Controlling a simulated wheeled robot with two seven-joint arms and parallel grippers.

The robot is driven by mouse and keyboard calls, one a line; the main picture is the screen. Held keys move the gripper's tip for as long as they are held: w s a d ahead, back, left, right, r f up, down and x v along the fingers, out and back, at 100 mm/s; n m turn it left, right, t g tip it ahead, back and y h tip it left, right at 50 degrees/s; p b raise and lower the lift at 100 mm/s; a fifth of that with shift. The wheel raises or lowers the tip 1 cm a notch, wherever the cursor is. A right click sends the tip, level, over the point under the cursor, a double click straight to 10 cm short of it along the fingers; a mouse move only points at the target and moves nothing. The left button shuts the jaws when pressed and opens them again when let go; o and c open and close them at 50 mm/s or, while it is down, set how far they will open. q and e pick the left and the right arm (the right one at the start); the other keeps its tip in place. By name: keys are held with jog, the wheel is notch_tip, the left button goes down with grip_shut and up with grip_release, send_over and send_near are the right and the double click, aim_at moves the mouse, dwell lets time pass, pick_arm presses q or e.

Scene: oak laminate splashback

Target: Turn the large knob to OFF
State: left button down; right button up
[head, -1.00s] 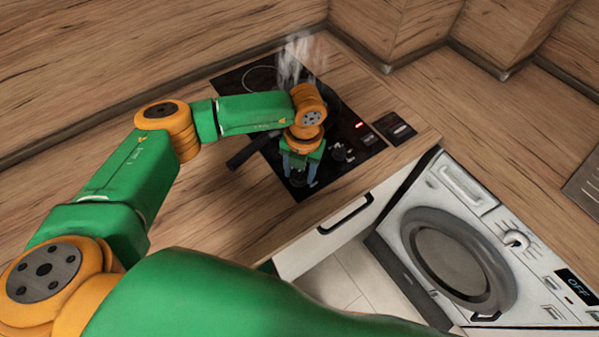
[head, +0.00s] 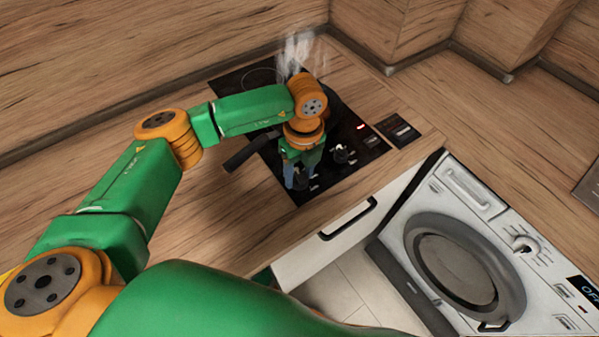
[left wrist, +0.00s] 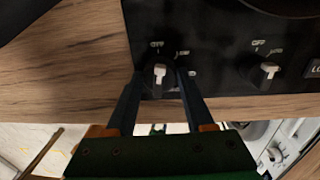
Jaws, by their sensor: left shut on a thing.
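The cooktop (head: 330,110) has two dark knobs with white pointers on its front strip. My left gripper (head: 300,185) reaches down to the left knob and mostly covers it in the head view. In the left wrist view that knob (left wrist: 160,76) sits between the two fingers (left wrist: 160,85), and they are shut on it. Its white pointer is roughly upright, below the OFF mark. The other knob (head: 341,151) stands clear to the right; it also shows in the left wrist view (left wrist: 267,74). I cannot tell which knob is larger. My right gripper is out of view.
Whitish steam (head: 299,52) rises at the back. A red light (head: 361,127) glows on the right side. A washing machine (head: 470,260) stands at the lower right. The counter (head: 215,235) is bare on the left.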

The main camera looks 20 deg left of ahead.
aim_at(301, 175)
pick_arm(q)
jog(key=shift+n, duration=1.1)
jog(key=shift+c, duration=1.4)
grip_release()
jog(key=shift+r, duration=0.1)
jog(key=r, duration=0.2)
jog(key=r+b, duration=0.1)
jog(key=r, duration=0.1)
jog(key=r+b, duration=0.1)
jog(key=r, duration=0.1)
jog(key=shift+w+d, duration=0.1)
jog(key=shift+w, duration=0.15)
jog(key=shift+r, duration=0.5)
